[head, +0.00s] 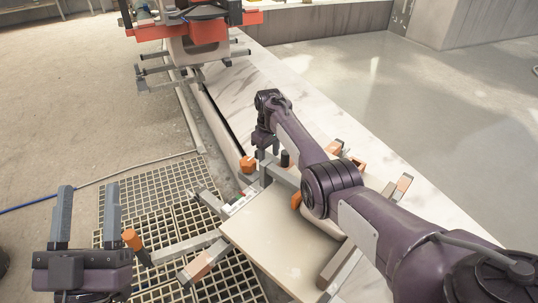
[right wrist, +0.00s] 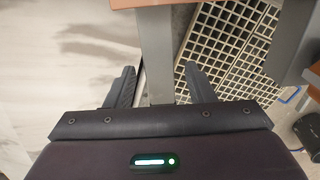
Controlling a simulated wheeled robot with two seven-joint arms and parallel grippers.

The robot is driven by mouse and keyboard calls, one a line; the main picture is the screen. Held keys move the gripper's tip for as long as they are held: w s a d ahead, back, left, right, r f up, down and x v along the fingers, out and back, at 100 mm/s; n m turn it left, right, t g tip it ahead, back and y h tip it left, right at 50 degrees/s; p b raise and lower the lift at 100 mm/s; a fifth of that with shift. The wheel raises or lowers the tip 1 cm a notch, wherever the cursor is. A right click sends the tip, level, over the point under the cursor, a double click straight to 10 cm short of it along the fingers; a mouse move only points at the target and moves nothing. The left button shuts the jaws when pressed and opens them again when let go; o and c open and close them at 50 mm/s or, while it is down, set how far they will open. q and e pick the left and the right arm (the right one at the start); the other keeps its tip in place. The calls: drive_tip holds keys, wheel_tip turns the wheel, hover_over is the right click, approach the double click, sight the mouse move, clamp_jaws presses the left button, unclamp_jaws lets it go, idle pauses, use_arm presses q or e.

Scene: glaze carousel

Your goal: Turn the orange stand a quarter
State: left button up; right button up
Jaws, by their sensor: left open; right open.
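The stand with orange parts is low in the middle of the head view: grey bars (head: 188,247) with orange end pieces (head: 131,238) reach out around a beige board (head: 262,238). My right arm hides part of it. My right gripper (head: 266,150) is over its far side, close to a grey bar. In the right wrist view, my right gripper (right wrist: 162,74) is open, and a grey bar (right wrist: 156,55) runs between its fingers; I cannot tell whether they touch. My left gripper (head: 89,187) is open and empty, left of the stand and apart from it.
A pale marble-like slab (head: 245,75) runs past the stand. An orange and grey machine (head: 188,40) stands at the top. Floor grating (head: 165,190) lies under the stand's left side. A blue hose (head: 30,205) lies on the left floor. The grey floor at upper right is clear.

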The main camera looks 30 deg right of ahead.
use_arm(q)
drive_tip(key=shift+s+a+r, duration=0.1)
drive_tip(key=shift+r, duration=0.1)
use_arm(e)
drive_tip(key=shift+d, duration=0.1)
clamp_jaws()
use_arm(q)
wheel_tip(320, 180, down, 16)
drive_tip(key=w+d+g+y+p, duration=0.1)
drive_tip(key=g+y+p, duration=0.1)
drive_tip(key=g, duration=0.5)
drive_tip(key=shift+w+d+g+y, duration=0.2)
drive_tip(key=shift+d+g+y, duration=0.2)
drive_tip(key=shift+y, duration=0.1)
use_arm(e)
drive_tip(key=s+d+m, duration=0.3)
drive_tip(key=d+m, duration=0.1)
drive_tip(key=d, duration=0.6)
drive_tip(key=shift+s+d, duration=0.15)
drive_tip(key=shift+d, duration=0.2)
use_arm(q)
drive_tip(key=shift+r, duration=0.1)
use_arm(e)
unclamp_jaws()
